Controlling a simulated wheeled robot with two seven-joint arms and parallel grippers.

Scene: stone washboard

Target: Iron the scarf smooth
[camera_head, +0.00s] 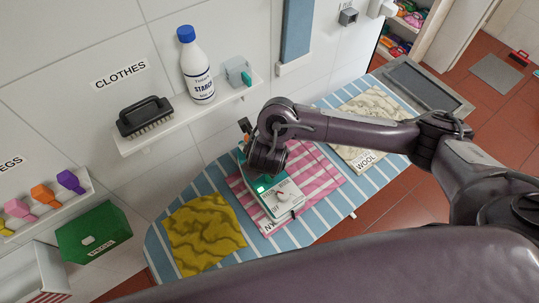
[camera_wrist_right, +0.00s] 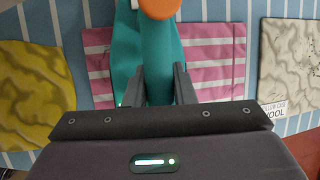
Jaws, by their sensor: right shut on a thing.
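A teal and white iron (camera_head: 284,200) with a lit green display and a dial sits over the pink-and-white striped cloth (camera_head: 318,172). My right gripper (camera_head: 265,163) is shut on its handle, which shows teal between the fingers in the right wrist view (camera_wrist_right: 157,60). Whether the soleplate touches the cloth is hidden. A wrinkled yellow cloth (camera_head: 204,234) lies left of the iron. A wrinkled cream cloth (camera_head: 372,122) lies to the right, its label ending in "WOOL". The pink cloth's label starts "NY"; no label shows on the yellow one. My left gripper is out of view.
The cloths lie on a blue-and-white striped ironing board (camera_head: 165,215) against a tiled wall. A shelf (camera_head: 190,118) above it holds a brush (camera_head: 145,117) and a starch bottle (camera_head: 197,70). A grey metal rest (camera_head: 425,88) is at the board's far right end. A green box (camera_head: 92,234) is at left.

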